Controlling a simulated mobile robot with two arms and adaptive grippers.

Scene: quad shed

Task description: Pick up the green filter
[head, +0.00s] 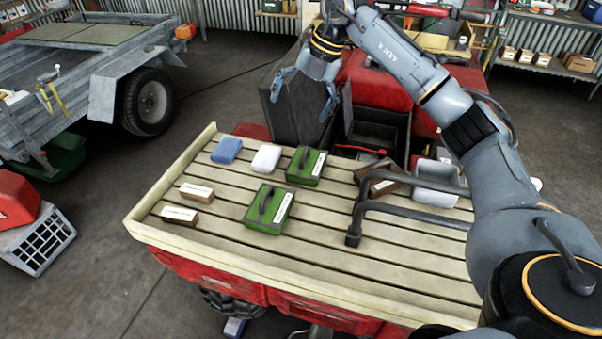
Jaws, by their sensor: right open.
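Two green box-like things with dark handles sit on the slatted wooden deck (330,258). The nearer green filter (270,209) lies near the deck's middle left, a white label along its side. The farther green filter (306,167) is behind it and a little to the right, also with a white label. I cannot tell which of the two the task names. My right gripper (303,98) is open and empty, fingers pointing down, above and beyond the deck's far edge, apart from both green filters. My left gripper is not in view.
Near the filters lie a blue block (226,150), a white block (266,158) and small brown boxes (180,215). A dark metal rail (410,184) stands on the deck's right, by a brown box and a grey tray. A trailer (80,70) stands at left.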

